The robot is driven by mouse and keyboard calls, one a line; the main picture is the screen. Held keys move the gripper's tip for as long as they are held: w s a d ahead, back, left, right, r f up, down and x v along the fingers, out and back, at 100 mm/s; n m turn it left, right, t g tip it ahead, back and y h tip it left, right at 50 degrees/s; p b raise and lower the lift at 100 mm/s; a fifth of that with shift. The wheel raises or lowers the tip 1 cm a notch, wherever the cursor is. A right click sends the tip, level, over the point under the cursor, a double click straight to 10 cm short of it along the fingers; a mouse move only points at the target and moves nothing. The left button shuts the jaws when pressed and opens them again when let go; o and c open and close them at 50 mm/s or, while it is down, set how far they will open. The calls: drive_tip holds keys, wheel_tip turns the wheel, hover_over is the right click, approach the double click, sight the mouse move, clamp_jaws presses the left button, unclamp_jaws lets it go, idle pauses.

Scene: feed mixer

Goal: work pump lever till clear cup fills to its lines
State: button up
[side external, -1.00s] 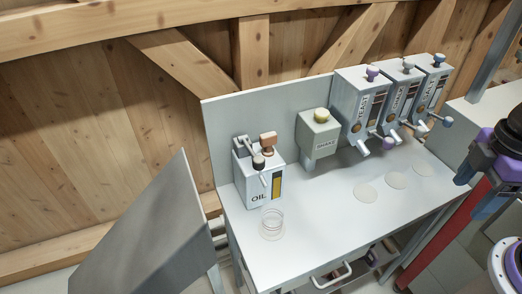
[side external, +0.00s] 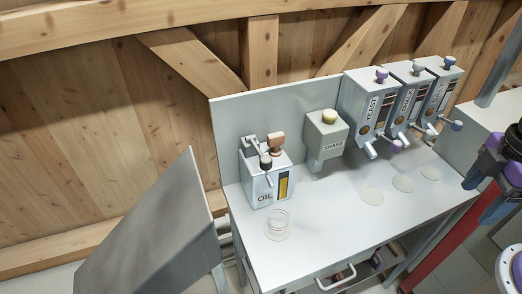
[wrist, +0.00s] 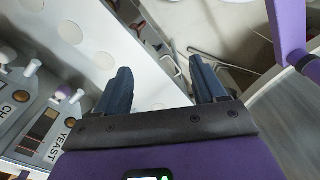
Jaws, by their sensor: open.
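A white OIL dispenser (side external: 256,189) stands on the bench at its left end in the side view. On its top are a pump lever with a salmon-brown handle (side external: 276,142) and a black knob. My gripper (side external: 481,188) is at the far right, well away from both lever and cup. In the wrist view its two dark blue fingers (wrist: 161,80) are apart with nothing between them.
A grey-green SHAKE dispenser (side external: 325,137) is right of the oil. Several grey feed dispensers, one labelled YEAST (side external: 368,109), line the bench's back right, above pale discs (side external: 371,196). A grey slanted panel (side external: 145,235) stands left of the bench. The bench's front middle (side external: 325,232) is clear.

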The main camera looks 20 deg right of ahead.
drive_tip(key=shift+a, duration=0.1)
drive_tip(key=c, duration=0.7)
drive_tip(key=shift+w+a+r, duration=0.4)
drive_tip(key=shift+w+a, duration=0.3)
drive_tip(key=shift+a, duration=0.1)
clamp_jaws()
drive_tip(key=w+a+r+n+g+y, duration=0.1)
drive_tip(key=w+a+r, duration=0.1)
drive_tip(key=w+a, duration=0.4)
drive_tip(key=w+a+r+n+g+y, duration=0.1)
drive_tip(key=w+a, duration=0.6)
drive_tip(key=w, duration=0.8)
drive_tip(key=w+a+r+n+g+y, duration=0.2)
drive_tip(key=w+a, duration=0.4)
drive_tip(key=w, duration=0.4)
drive_tip(key=shift+w+a+r+y, duration=0.2)
drive_tip(key=shift+w+r+y, duration=0.3)
drive_tip(key=shift+r, duration=0.8)
drive_tip(key=shift+s, duration=0.15)
